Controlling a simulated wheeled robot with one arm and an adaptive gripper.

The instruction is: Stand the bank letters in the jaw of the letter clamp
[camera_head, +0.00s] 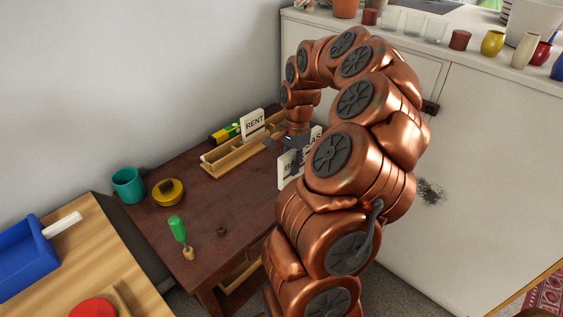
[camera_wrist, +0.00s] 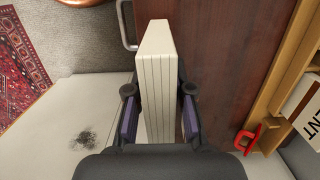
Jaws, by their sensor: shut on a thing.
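My gripper (camera_wrist: 158,108) is shut on a thick white stack of letters (camera_wrist: 154,65), one purple-padded finger on each side. In the head view my gripper (camera_head: 291,144) is at the right end of the dark table, partly hidden by my arm. A white face starting with "B" (camera_head: 285,173) shows below it, and a white piece marked "GAS" (camera_head: 315,138) shows behind; I cannot tell whether they are one stack. A long wooden holder (camera_head: 222,163) bears an upright "RENT" card (camera_head: 254,124). A red clip-like part (camera_wrist: 248,138) shows beside the holder. I cannot tell which is the letter clamp.
A wall is behind, and a white cabinet (camera_head: 470,150) is at the right. The table's middle is mostly clear.

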